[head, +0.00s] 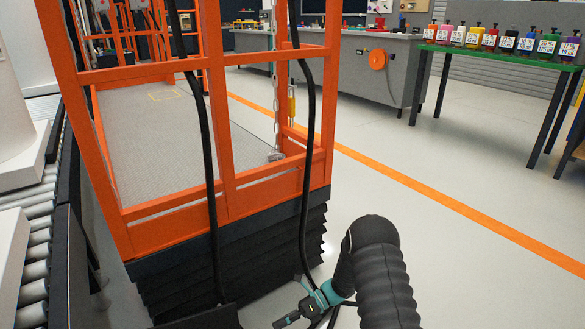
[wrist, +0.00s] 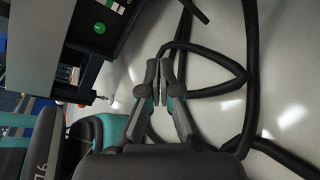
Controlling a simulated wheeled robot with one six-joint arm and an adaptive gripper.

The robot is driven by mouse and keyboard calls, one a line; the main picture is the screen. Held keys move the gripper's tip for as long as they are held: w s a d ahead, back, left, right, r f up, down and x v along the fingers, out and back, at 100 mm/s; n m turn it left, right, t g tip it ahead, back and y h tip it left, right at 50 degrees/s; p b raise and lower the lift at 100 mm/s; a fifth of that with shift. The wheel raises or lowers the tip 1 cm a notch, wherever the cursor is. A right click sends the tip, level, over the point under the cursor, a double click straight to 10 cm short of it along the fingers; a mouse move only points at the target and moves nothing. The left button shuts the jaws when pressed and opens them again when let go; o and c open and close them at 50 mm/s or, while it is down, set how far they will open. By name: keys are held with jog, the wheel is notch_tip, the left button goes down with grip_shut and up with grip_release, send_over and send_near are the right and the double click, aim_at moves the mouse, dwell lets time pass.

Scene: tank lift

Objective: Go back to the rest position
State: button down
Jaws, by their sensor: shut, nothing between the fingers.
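My gripper (head: 287,320) is low at the bottom of the head view, beside the black bellows under the orange lift cage. In the wrist view my gripper (wrist: 160,68) has its two fingertips together with nothing between them. Past the fingers, a black hose (wrist: 222,88) lies in loops on the pale floor. The wrist view does not show clearly whether the fingers touch the hose. My arm comes in from the bottom right of the head view and bends down at its elbow.
The orange lift cage (head: 225,140) stands close in front, over black bellows (head: 265,250). A roller conveyor (head: 38,215) is at the left. A green-topped table (head: 500,56) with coloured containers is at the back right, near a grey workbench (head: 345,65). Floor at the right is clear.

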jog(key=s+d+r+n+t+h+p, duration=0.2)
jog(key=s+d+r+n+t+h, duration=0.2)
jog(key=r, duration=1.2)
jog(key=s+d+r+n+t+h+p, duration=0.3)
jog(key=s+d+r+n, duration=0.5)
jog(key=s+r+n, duration=0.3)
jog(key=s+d+r+n+t+h+p, duration=0.2)
jog(key=s+r, duration=0.8)
jog(key=r, duration=1)
jog(key=shift+d+r+n+t+h+p, duration=0.35)
jog(key=shift+d+n+t+h, duration=1.05)
jog(key=shift+d+n+h, duration=1.1)
jog(key=shift+d+n+y, duration=0.1)
jog(key=shift+n+y, duration=0.3)
jog(key=shift+n, duration=0.2)
